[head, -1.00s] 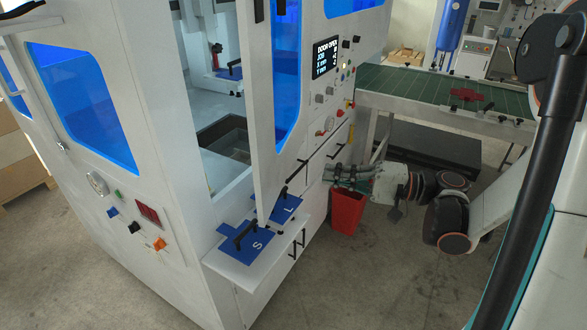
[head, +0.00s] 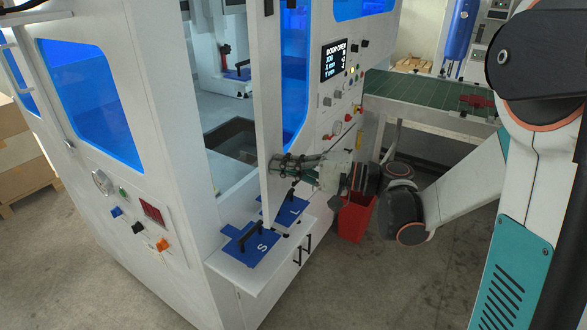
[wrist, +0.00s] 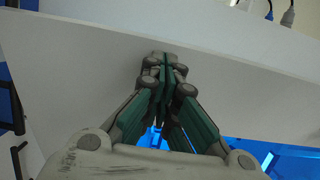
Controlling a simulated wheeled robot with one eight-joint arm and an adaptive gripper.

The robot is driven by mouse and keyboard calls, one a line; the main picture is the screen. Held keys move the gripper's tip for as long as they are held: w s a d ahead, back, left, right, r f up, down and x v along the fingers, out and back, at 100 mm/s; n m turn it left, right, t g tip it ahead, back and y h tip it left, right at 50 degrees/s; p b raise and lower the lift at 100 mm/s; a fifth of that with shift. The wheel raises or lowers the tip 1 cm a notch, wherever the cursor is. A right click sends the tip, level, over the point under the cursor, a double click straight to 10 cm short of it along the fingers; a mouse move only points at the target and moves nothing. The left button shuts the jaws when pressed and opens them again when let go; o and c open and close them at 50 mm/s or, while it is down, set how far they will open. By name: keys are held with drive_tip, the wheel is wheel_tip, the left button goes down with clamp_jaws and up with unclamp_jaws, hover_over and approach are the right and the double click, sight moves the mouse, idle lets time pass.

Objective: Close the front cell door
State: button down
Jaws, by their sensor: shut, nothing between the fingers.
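The front cell door (head: 266,110) is a tall white panel with a blue window. It stands open, swung out from the machine, and the opening to its left shows the inside. The panel fills much of the wrist view (wrist: 80,80). My gripper (head: 277,163) is at the lower part of the door, on its right side in the head view. Its fingers are shut and empty. In the wrist view the fingertips (wrist: 165,62) are close together, right at the white panel; I cannot tell whether they touch it. The control screen (head: 335,60) reads "DOOR OPEN".
Blue plates marked S (head: 250,246) and L (head: 287,209), with black handles, lie on a white shelf (head: 240,277) below the door. A green conveyor (head: 420,92) stands at the back right. Floor in front is clear.

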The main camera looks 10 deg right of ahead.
drive_tip(key=shift+a, duration=0.1)
drive_tip(key=w+x, duration=0.1)
drive_tip(key=x, duration=1.4)
drive_tip(key=shift+w+d+r, duration=0.2)
drive_tip(key=shift+w+r, duration=0.15)
drive_tip(key=shift+s, duration=0.1)
